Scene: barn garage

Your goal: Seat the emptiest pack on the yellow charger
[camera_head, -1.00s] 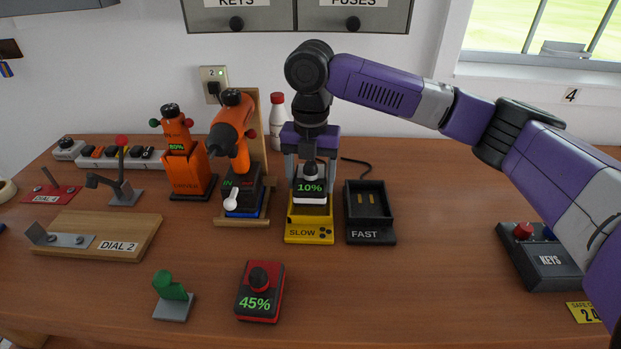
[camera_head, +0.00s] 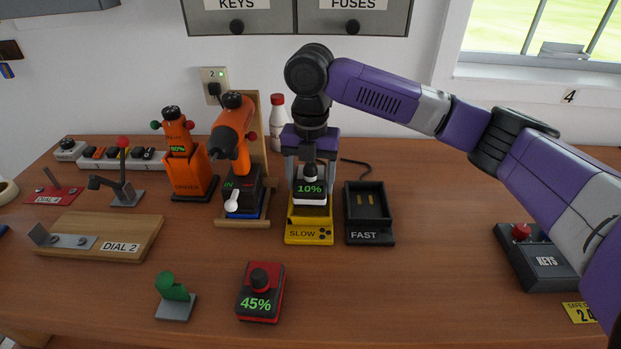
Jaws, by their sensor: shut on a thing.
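A battery pack (camera_head: 310,190) reading 10% is upright at the yellow charger (camera_head: 307,232) marked SLOW. My gripper (camera_head: 311,172) is above it, pointing down, with its fingers shut on the pack's top. The pack's lower part is at the charger bay; I cannot tell whether it is fully down in it. A second pack (camera_head: 259,293), red and black and reading 45%, lies on the bench in front. An orange driver (camera_head: 187,172) shows 80%. An orange drill (camera_head: 234,135) stands on a dark base marked IN with a white lever.
A black FAST charger (camera_head: 369,210) stands empty just right of the yellow one. The bench between the 45% pack and the KEYS box is clear.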

